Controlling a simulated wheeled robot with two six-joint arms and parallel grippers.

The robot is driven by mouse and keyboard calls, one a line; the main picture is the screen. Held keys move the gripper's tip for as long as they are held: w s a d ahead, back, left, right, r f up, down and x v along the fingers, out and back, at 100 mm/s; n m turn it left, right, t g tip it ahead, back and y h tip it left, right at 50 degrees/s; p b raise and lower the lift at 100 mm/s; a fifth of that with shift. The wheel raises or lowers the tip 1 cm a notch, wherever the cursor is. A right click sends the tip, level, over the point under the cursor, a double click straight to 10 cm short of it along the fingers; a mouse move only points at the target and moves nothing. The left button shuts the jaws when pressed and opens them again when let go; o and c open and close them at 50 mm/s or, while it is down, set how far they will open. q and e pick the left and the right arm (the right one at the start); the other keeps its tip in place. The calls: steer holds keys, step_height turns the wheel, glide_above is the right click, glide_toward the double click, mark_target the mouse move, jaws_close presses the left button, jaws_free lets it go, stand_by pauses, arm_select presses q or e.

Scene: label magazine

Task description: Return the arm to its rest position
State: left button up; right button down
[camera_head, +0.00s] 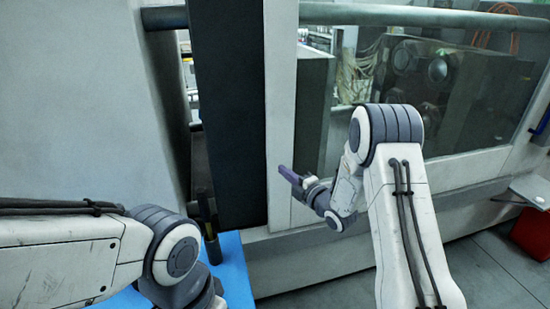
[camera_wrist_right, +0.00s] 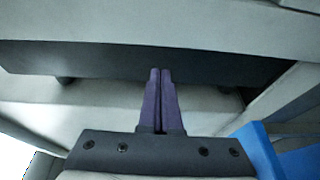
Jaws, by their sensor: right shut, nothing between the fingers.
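My right gripper (camera_head: 286,174) has purple fingers and shows left of my right forearm, in front of the pale frame of the machine door. In the right wrist view its two purple fingers (camera_wrist_right: 160,75) are together, with nothing between them. My right arm is bent at the elbow, with the forearm pointing to the left. My left arm comes in from the lower left. Its gripper is hidden or outside the picture.
A large machine with a glass window (camera_head: 470,90) stands close ahead. A dark vertical panel (camera_head: 228,120) is left of the gripper. A blue surface (camera_head: 236,275) lies below. A red container (camera_head: 532,235) and grey ledge (camera_head: 530,190) are at right.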

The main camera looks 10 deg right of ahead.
steer(key=s+a+r+m+g+h, duration=0.2)
steer(key=s+a+m+g+h, duration=0.2)
steer(key=s+a+m+g, duration=0.65)
steer(key=s+m+g+h, duration=0.2)
steer(key=s+m+g, duration=0.3)
steer(key=s, duration=2.7)
steer(key=shift+s+a+r+g+h, duration=0.15)
steer(key=shift+s+r+g+h, duration=0.15)
steer(key=shift+s+g, duration=0.1)
